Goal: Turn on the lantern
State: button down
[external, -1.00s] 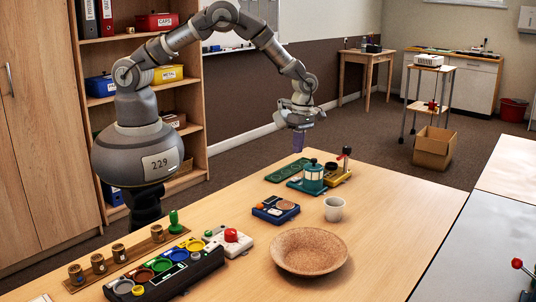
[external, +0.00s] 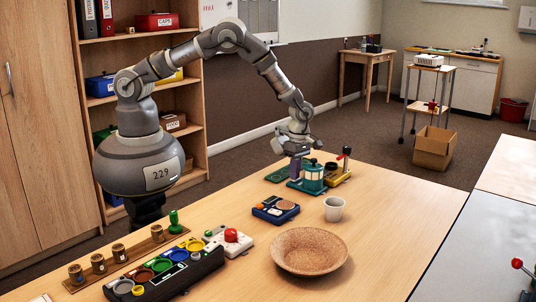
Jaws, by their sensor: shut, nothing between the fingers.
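The lantern (external: 312,177) is a small teal lantern with a pale window band, standing upright on a teal base near the far edge of the table. I cannot tell whether it is lit. My gripper (external: 295,170) is shut and empty, pointing down just left of the lantern and close to it. Whether its fingertips touch the lantern or its base is too small to tell. The lantern's switch is not clear in this view.
Nearer are a blue box (external: 268,213), a white cup (external: 334,209) and a cork bowl (external: 309,270). The table's right part (external: 410,200) is clear.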

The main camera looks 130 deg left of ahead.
jog(key=shift+s+d+f+y, duration=0.1)
jog(key=shift+d+f+y, duration=0.2)
jog(key=shift+y, duration=0.2)
jog(key=shift+f, duration=0.1)
jog(key=shift+s+a, duration=0.1)
jog(key=shift+a, duration=0.85)
notch_tip(320, 180, up, 15)
jog(key=p, duration=0.6)
jog(key=shift+w+a+f, duration=0.15)
jog(key=shift+w+a, duration=0.05)
jog(key=shift+f, duration=0.1)
